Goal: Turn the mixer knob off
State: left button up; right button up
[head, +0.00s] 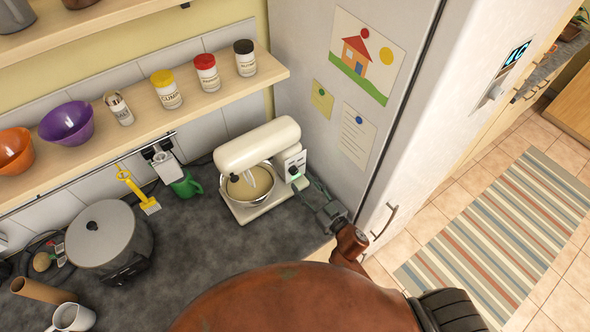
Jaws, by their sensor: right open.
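The cream stand mixer (257,146) stands on the dark counter beside the fridge, tilted in the picture, with a metal bowl of pale batter (249,187) under its head. Its dark knob (294,171) is on the pale panel at the mixer's right end, with a small green glow just below it. My right gripper (308,181) is open and reaches in from the lower right, its fingertips close to the knob. I cannot tell whether they touch it. My left gripper is not in view.
The fridge (300,75) stands close behind and right of the mixer. A shelf (215,98) with jars and bowls hangs above the counter. The counter before the mixer is clear.

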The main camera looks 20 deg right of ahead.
aim_at(295, 172)
jog(key=x, duration=0.3)
jog(key=shift+w+r, duration=0.1)
jog(key=shift+w, duration=0.35)
jog(key=shift+x, duration=0.75)
jog(key=c, duration=0.7)
grip_shut()
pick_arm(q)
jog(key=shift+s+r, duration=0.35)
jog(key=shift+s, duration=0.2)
